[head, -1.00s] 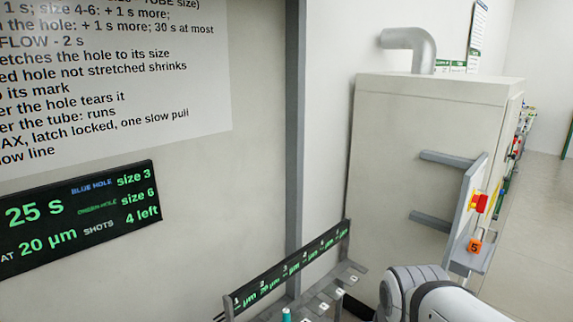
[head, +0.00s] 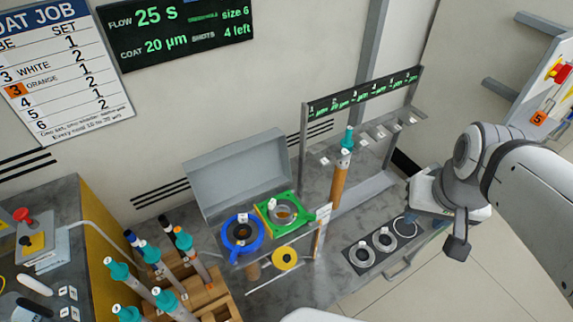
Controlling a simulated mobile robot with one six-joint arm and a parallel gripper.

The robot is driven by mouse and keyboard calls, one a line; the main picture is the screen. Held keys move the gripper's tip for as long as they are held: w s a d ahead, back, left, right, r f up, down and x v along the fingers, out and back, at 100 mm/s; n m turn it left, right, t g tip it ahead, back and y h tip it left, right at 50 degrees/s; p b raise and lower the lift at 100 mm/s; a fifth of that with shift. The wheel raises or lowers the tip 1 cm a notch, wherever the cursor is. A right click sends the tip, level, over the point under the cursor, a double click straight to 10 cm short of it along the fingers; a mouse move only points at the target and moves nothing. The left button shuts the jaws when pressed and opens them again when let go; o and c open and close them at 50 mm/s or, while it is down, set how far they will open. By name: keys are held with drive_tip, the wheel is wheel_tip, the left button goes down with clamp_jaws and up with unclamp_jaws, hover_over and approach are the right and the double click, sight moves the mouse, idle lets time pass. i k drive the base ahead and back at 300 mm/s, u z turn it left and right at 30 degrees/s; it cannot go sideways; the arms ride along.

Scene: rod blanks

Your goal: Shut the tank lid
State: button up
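The tank lid (head: 245,168) is a grey panel standing open, tilted up behind the tank. In front of it the tank top holds a blue ring (head: 243,238) around a dark hole and a green square frame (head: 262,222) with a metal ring in it. The lid is clear of both. The fingers cannot be made out.
A rack (head: 305,150) with a teal-topped rod (head: 346,143) stands right of the tank. A wooden block (head: 205,290) with several teal-capped rods is at front left. A yellow disc (head: 285,258) hangs at the tank front. A dark tray with several metal rings (head: 384,240) is at right.

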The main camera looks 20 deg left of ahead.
sight(224, 177)
drive_tip(key=z, duration=0.85)
drive_tip(key=k, duration=0.1)
drive_tip(key=u, duration=3.15)
drive_tip(key=k, duration=0.65)
drive_tip(key=z, duration=0.8)
drive_tip(key=i, duration=1.2)
